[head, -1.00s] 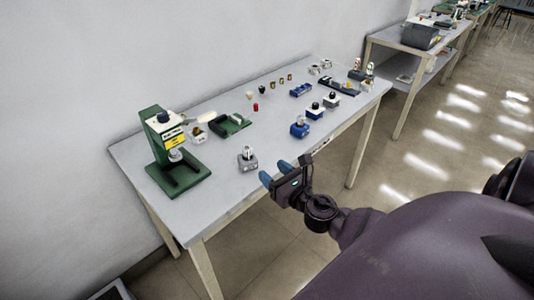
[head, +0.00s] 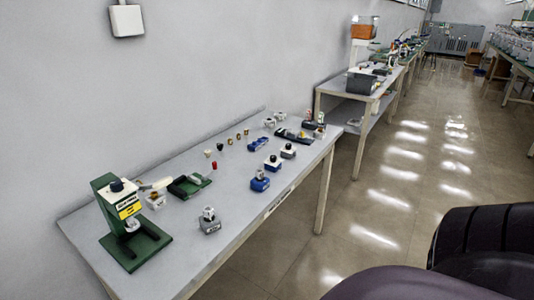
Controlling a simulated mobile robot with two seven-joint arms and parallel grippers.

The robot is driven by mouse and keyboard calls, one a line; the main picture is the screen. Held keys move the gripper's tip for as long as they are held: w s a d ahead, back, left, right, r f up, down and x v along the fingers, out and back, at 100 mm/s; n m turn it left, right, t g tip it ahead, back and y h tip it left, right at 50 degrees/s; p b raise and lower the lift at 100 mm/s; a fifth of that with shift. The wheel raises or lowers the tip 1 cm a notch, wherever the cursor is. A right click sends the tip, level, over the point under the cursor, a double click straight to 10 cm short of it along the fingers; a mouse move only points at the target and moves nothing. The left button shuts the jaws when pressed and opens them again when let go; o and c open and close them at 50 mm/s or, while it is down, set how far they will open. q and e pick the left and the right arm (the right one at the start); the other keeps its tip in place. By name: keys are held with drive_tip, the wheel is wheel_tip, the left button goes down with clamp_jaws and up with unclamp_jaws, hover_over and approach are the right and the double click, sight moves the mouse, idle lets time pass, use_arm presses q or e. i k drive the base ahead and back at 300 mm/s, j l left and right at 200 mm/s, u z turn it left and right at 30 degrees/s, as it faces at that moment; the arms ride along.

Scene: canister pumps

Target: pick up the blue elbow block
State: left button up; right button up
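Three blue pieces stand on the grey table (head: 236,228). One blue block (head: 260,182) with a metal fitting on top is near the front edge. A second blue block (head: 272,164) with a dark knob on a white part is just behind it. A flatter blue piece (head: 253,146) lies farther back. At this size I cannot tell which one is the elbow block. Neither of my grippers shows in the head view.
A green press (head: 130,228) stands at the table's left end, with a green fixture (head: 189,185) beside it. A grey block (head: 209,222) sits near the front edge. A dark tray (head: 294,136) is at the far right.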

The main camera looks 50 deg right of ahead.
sight(260, 186)
drive_tip(key=z, duration=1.5)
